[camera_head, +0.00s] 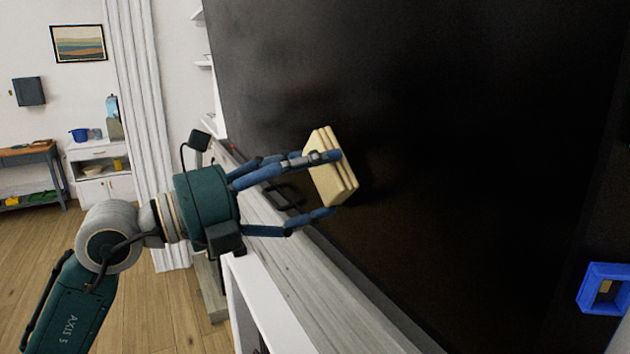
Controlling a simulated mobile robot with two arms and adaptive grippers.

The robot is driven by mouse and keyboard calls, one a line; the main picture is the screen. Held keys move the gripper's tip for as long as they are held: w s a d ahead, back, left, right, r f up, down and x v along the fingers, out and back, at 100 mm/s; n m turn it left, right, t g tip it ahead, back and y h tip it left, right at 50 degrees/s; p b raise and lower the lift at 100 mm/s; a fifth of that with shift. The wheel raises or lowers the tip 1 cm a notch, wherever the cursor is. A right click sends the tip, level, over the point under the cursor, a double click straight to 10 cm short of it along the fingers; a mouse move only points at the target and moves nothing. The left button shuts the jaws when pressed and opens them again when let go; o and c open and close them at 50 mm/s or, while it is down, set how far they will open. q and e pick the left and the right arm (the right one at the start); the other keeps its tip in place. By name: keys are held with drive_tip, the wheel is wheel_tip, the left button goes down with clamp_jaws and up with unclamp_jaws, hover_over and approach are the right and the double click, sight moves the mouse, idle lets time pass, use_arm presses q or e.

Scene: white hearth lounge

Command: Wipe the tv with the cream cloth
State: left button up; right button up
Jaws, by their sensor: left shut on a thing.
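The tv (450,130) is a large black screen that fills the right and middle of the head view. The cream cloth (327,180) is a folded, layered block held upright at the screen's lower left. My left gripper (328,185) is shut on the cream cloth, with blue fingers above and below it. The cloth is at or very near the screen; I cannot tell whether it touches. A dark shadow lies on the screen beside the cloth. My right gripper is not in view.
A grey wooden ledge (330,285) runs below the tv above a white cabinet front (275,315). A blue frame-like object (604,289) is at the lower right edge. A white curtain (145,120), a side cabinet (100,165) and open wooden floor (120,290) are at left.

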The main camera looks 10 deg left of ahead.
use_arm(q)
drive_tip(key=w+a+b, duration=0.1)
drive_tip(key=w+a, duration=0.4)
drive_tip(key=w, duration=0.3)
drive_tip(key=shift+w+a, duration=0.15)
drive_tip(key=shift+a, duration=0.1)
idle(0.6)
drive_tip(key=b+v, duration=0.3)
drive_tip(key=v, duration=0.3)
idle(0.4)
drive_tip(key=shift+a, duration=0.1)
